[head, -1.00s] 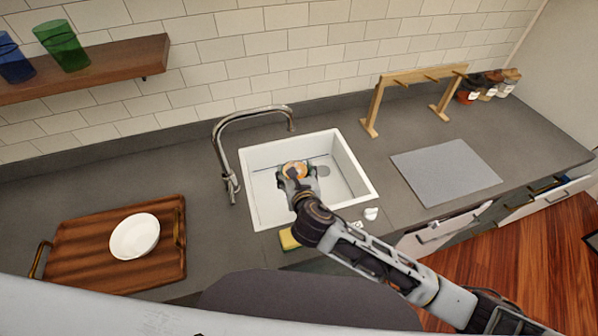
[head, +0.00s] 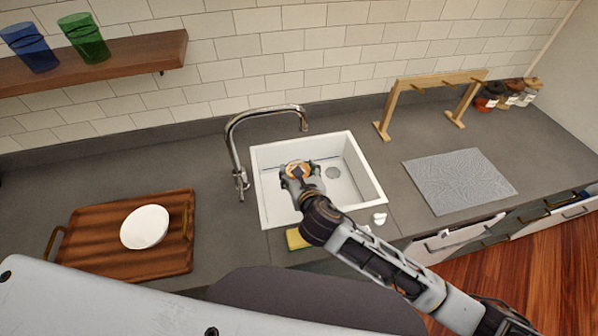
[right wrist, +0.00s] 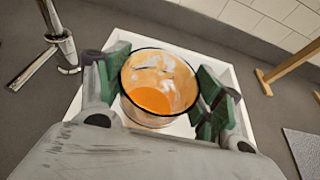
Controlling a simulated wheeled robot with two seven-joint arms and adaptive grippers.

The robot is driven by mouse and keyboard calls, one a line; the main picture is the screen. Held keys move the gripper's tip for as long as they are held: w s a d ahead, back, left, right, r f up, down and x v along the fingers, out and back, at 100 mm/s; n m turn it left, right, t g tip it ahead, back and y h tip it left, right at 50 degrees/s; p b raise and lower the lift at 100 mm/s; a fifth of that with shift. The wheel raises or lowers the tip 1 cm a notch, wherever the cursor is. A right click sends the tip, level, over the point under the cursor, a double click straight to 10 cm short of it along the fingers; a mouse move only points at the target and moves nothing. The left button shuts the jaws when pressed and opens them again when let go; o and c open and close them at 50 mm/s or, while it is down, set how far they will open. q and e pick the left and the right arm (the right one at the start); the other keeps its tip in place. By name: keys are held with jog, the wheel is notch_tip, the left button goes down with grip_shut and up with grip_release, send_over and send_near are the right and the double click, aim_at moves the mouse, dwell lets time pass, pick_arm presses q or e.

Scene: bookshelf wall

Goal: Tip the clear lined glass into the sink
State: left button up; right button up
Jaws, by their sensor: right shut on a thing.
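The clear glass (right wrist: 148,112) has a dark rim line and orange liquid inside. It sits between the green finger pads of my right gripper (right wrist: 160,85), which is shut on it. In the head view the right gripper (head: 300,178) and the glass (head: 297,168) are over the left part of the white sink (head: 372,178). The glass opening faces up toward the wrist camera; its exact tilt is hard to tell. Its lower part is hidden. My left gripper is not in view.
A chrome faucet (head: 233,150) arches at the sink's back left. A yellow sponge (head: 297,239) lies at the front edge. A wooden tray (head: 88,225) with a white bowl (head: 145,227) is left. A wooden rack (head: 437,82) and grey mat (head: 460,180) are right.

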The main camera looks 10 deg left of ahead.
jog(key=shift+w, duration=0.15)
jog(key=shift+w+d+f+m+g, duration=0.3)
jog(key=shift+w+d+m+g, duration=0.1)
jog(key=shift+w+d+g, duration=0.15)
jog(key=w+d+f+m+g+y+b, duration=0.2)
jog(key=w+d+f+m+g+b, duration=0.1)
jog(key=w+d+f+g, duration=0.1)
jog(key=shift+w+f+m+y+b, duration=0.3)
jog(key=shift+w+f+y+b, duration=0.1)
jog(key=shift+w+f, duration=0.4)
dwell(0.4)
jog(key=shift+r+g, duration=0.15)
jog(key=shift+g, duration=0.1)
jog(key=shift+w+f, duration=0.1)
jog(key=shift+f, duration=0.1)
